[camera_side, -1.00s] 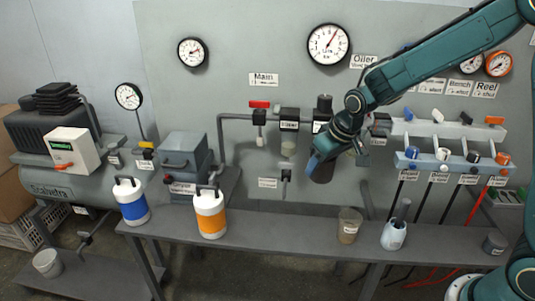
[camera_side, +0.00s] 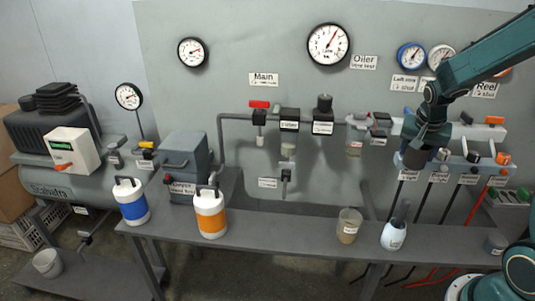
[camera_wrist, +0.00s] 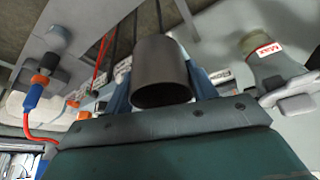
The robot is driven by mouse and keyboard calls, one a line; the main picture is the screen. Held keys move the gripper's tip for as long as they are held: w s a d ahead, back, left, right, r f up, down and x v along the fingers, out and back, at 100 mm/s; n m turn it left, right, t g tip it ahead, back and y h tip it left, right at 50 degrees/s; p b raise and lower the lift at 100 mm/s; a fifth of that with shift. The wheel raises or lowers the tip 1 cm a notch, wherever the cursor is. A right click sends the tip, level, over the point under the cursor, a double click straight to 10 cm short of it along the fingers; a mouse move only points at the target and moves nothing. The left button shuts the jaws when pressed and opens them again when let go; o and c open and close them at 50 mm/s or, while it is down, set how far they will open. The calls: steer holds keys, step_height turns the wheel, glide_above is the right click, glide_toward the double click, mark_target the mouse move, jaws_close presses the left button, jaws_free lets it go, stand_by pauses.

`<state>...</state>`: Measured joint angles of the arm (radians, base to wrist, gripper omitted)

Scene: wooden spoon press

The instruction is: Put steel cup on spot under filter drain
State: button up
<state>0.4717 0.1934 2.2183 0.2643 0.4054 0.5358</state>
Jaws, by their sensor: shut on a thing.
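My gripper (camera_side: 420,145) is shut on a dark grey steel cup (camera_side: 417,158), held well above the bench in front of the valve manifold at the right. In the wrist view the cup (camera_wrist: 162,75) sits between two blue fingers, its open end facing the camera. The filter (camera_side: 288,150) hangs on the pipe left of my gripper, with its drain (camera_side: 286,176) below it. The bench (camera_side: 285,232) under the drain looks bare; no marked spot can be made out there.
An orange-banded jug (camera_side: 210,215) and a blue-banded jug (camera_side: 131,203) stand at the bench's left. A cup of brownish liquid (camera_side: 348,226) and a pale blue bottle (camera_side: 393,235) stand right of the drain.

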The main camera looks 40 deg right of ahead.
steer(key=s+d+m+g, duration=0.2)
steer(key=s+d+m, duration=0.25)
steer(key=s, duration=0.35)
steer(key=s+d+m+g, duration=0.1)
steer(key=s+d+m, duration=0.35)
steer(key=s, duration=0.35)
steer(key=f, duration=0.4)
steer(key=shift+w+a+f, duration=0.25)
steer(key=shift+a+f, duration=0.05)
steer(key=shift+f, duration=0.05)
steer(key=shift+f, duration=0.1)
step_height(320, 180, down, 16)
steer(key=shift+r, duration=0.1)
steer(key=shift+f, duration=2)
steer(key=shift+f, duration=0.15)
